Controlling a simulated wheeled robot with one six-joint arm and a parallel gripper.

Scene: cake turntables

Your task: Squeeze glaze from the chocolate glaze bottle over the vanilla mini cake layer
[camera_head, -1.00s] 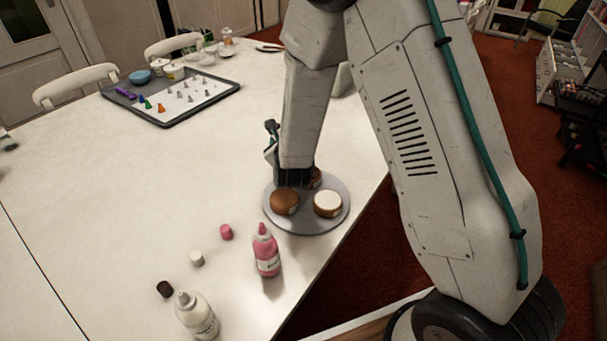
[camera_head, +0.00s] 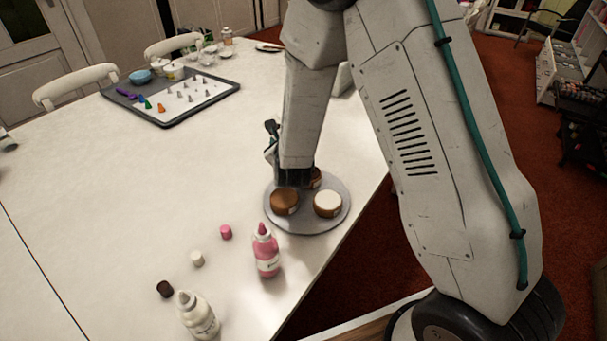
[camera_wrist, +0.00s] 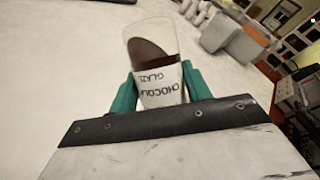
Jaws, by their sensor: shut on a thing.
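My gripper (camera_wrist: 160,92) is shut on the chocolate glaze bottle (camera_wrist: 160,68), seen in the wrist view with its label and dark glaze between the teal fingers. In the head view my arm hides the bottle and fingertips. The grey turntable (camera_head: 305,224) is below my wrist. On it stand a cake with a pale top (camera_head: 328,200), which looks like the vanilla one, and a brown-topped cake (camera_head: 284,199). A third brown cake (camera_head: 315,178) is partly hidden behind my wrist.
A pink bottle (camera_head: 266,255) and a white bottle (camera_head: 199,316) stand at the front. Pink (camera_head: 225,232), white (camera_head: 197,259) and dark (camera_head: 165,289) caps lie nearby. A tray (camera_head: 172,119) with piping tips lies at the back left. The table's left middle is clear.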

